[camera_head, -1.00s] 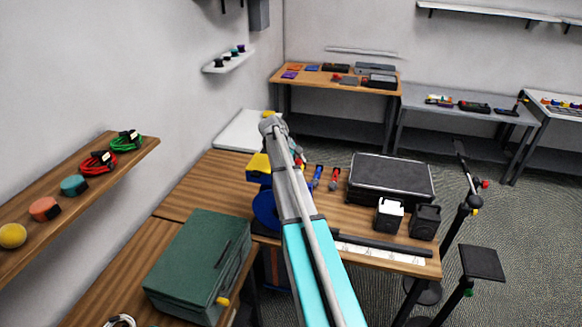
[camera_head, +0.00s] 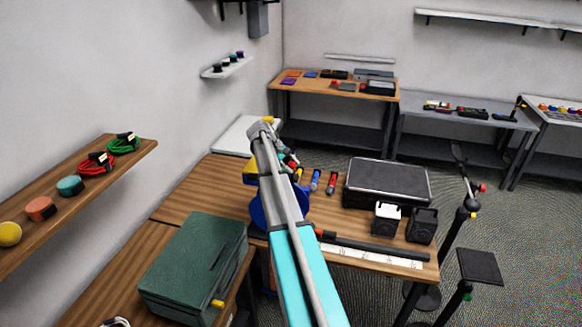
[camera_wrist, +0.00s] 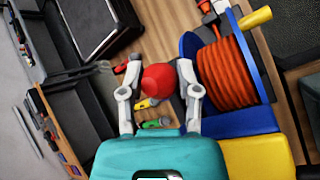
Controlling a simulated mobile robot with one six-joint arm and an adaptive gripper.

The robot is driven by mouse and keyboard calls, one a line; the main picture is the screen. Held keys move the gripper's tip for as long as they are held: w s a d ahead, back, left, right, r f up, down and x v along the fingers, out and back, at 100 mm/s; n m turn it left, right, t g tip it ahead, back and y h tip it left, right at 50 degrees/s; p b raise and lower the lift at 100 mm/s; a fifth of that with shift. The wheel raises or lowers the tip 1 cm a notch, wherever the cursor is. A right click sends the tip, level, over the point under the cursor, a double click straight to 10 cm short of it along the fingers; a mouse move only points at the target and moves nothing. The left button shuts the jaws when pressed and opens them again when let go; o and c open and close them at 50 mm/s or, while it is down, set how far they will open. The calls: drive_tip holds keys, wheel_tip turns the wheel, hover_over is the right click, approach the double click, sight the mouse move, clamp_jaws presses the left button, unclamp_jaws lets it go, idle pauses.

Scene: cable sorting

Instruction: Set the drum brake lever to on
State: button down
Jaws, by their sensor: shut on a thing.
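The cable drum shows in the wrist view with blue flanges (camera_wrist: 188,47), wound orange cable (camera_wrist: 228,75) and a yellow base part (camera_wrist: 255,158). In the head view its blue flange (camera_head: 296,201) is partly behind my arm. A red round knob (camera_wrist: 158,82), seemingly the brake lever's end, sits left of the drum in the wrist view. My gripper (camera_wrist: 159,72) is shut on this knob, one finger on each side. The lever's shaft and its on/off marks are hidden.
Several coloured connectors (camera_head: 316,180) lie between. A green case (camera_head: 194,268) stands on the near left bench. A yellow handle (camera_wrist: 255,18) sticks out from the drum.

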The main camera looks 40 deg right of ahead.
drive_tip(key=shift+c, duration=1.5)
unclamp_jaws()
drive_tip(key=shift+w+f, duration=0.15)
